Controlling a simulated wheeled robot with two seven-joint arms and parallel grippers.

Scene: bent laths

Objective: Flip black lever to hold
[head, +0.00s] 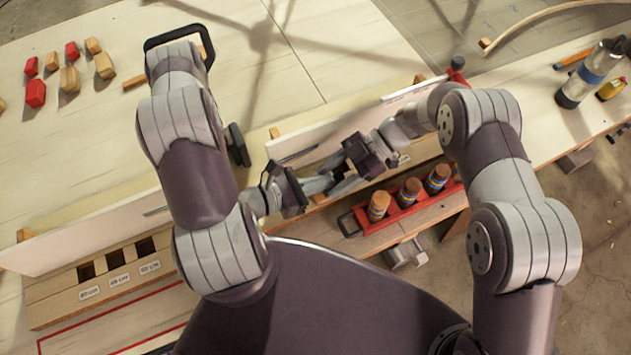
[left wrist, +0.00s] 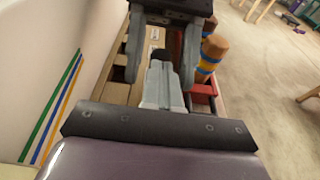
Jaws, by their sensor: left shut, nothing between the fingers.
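My left gripper (head: 328,183) is shut and empty over the wooden slotted bench beside the white board. In the left wrist view its pale fingers (left wrist: 163,88) lie together. A small black rounded piece (left wrist: 160,55) shows just beyond their tips; it may be the black lever, but I cannot tell, nor whether they touch. My right gripper (head: 345,182) faces the left one closely. In the left wrist view its two fingers (left wrist: 162,62) stand apart, on either side of that black piece. The lever is not clearly seen in the head view, where the grippers crowd the spot.
A red tray (head: 410,212) with three banded wooden cylinders stands just right of the grippers. A long white board (head: 90,235) rises along the slotted bench (head: 60,298). Red and tan blocks (head: 70,80) lie at upper left. A clear bottle (head: 590,75) stands at right.

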